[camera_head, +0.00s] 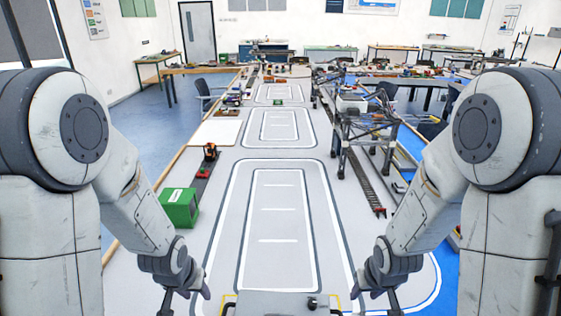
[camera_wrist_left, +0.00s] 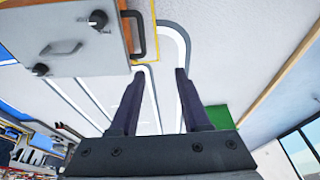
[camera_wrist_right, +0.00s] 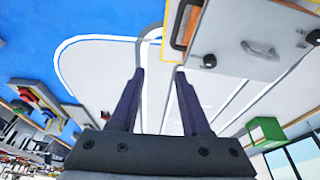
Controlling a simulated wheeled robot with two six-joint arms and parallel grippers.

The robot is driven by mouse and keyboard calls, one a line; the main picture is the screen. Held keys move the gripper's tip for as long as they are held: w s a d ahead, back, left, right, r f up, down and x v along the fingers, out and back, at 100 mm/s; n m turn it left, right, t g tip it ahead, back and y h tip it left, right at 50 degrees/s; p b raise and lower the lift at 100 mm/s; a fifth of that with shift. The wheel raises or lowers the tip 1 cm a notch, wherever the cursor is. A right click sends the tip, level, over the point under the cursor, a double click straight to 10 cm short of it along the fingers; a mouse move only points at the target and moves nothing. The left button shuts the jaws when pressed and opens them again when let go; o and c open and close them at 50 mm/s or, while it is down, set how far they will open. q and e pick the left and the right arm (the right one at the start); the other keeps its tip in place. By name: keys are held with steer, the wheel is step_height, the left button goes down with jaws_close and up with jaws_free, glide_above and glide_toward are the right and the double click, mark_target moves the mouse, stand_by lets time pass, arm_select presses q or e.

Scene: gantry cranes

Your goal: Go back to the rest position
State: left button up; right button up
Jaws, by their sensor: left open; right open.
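My left gripper (camera_head: 188,294) hangs low at the front left of the grey floor mat in the head view, partly cut by the lower frame edge. In the left wrist view its two dark fingers (camera_wrist_left: 160,74) stand apart with nothing between them. My right gripper (camera_head: 374,296) hangs at the front right in the head view. In the right wrist view its fingers (camera_wrist_right: 160,72) are also apart and empty. Both arms hang down on either side, roughly mirrored, and neither gripper visibly touches anything.
A grey box with a handle (camera_wrist_left: 75,40) is near both grippers; its top shows in the head view (camera_head: 275,303). A green box (camera_head: 180,207) stands at left. A gantry crane model (camera_head: 360,130) and dark track (camera_head: 365,185) are at right. The marked middle lane is clear.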

arm_select(q)
steer(key=s+d+r, duration=0.1)
steer(key=s+r, duration=0.4)
steer(key=r, duration=0.2)
arm_select(e)
steer(key=s+a+r, duration=0.1)
steer(key=s+r, duration=0.4)
steer(key=r, duration=0.2)
arm_select(q)
steer(key=s+d+r+m+g, duration=0.1)
steer(key=s+d+r+m, duration=0.2)
steer(key=s+d, duration=0.3)
steer(key=s+d+r+m+g+h, duration=0.1)
steer(key=s+d+r+m+g, duration=0.1)
steer(key=s+d, duration=0.5)
steer(key=shift+s+d+r+m, duration=0.15)
steer(key=shift+d+r+m, duration=0.35)
steer(key=shift+m, duration=0.6)
arm_select(e)
steer(key=s+a+r+n+g, duration=0.1)
steer(key=s+a+r+n, duration=0.2)
steer(key=s+a, duration=0.3)
steer(key=s+a+r+n+g+y, duration=0.1)
steer(key=s+a+r+n+g, duration=0.1)
steer(key=s+a, duration=0.5)
steer(key=shift+s+a+r+n, duration=0.15)
steer(key=shift+a+r+n, duration=0.35)
steer(key=shift+n, duration=0.7)
